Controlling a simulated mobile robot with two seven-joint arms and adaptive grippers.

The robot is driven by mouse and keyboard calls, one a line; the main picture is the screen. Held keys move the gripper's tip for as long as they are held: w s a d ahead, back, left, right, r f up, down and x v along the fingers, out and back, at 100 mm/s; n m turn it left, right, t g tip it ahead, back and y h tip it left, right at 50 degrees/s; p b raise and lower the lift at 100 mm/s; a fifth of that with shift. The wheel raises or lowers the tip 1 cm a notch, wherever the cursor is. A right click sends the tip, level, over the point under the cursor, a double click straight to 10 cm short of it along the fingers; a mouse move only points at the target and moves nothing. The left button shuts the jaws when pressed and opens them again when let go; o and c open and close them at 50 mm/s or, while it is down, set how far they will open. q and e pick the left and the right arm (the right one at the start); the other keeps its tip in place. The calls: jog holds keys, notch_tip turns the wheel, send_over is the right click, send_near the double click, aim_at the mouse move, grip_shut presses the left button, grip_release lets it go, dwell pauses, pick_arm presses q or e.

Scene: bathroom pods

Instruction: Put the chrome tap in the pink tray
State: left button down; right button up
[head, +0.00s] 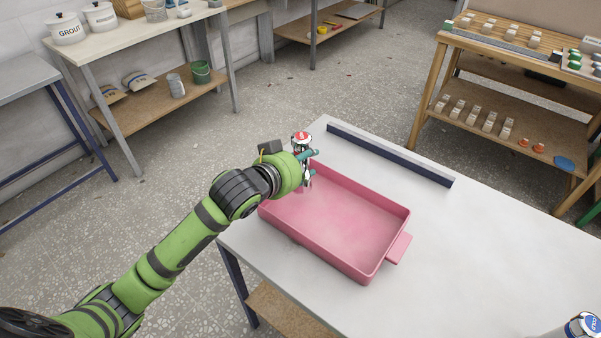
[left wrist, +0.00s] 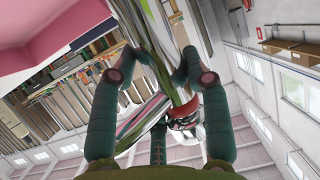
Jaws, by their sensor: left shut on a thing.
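The pink tray (head: 335,215) lies on the white table, empty where I can see inside. My left gripper (head: 311,168) is over the tray's far left end, shut on the chrome tap (head: 301,139), whose red-and-white top shows above the fingers. In the left wrist view, the two teal front fingers (left wrist: 158,70) close around the shiny chrome tap (left wrist: 160,30), and the pink tray (left wrist: 45,30) fills the upper left corner. Part of the tap is hidden by the gripper, and I cannot tell whether it touches the tray. My right gripper is not in view.
A dark-sided bar (head: 388,155) lies along the table's far edge. A container with a blue-and-white top (head: 584,322) stands at the near right. The table right of the tray is clear (head: 470,250). Other benches stand beyond.

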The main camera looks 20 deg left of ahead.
pick_arm(q)
jog(key=shift+a+f, duration=0.2)
jog(key=shift+a, duration=0.25)
jog(key=shift+w+f, duration=0.1)
jog(key=shift+f, duration=1.8)
jog(key=c, duration=0.6)
grip_release()
jog(key=shift+f, duration=0.25)
jog(key=shift+r, duration=0.15)
jog(key=v, duration=1.2)
jog(key=shift+b, duration=0.35)
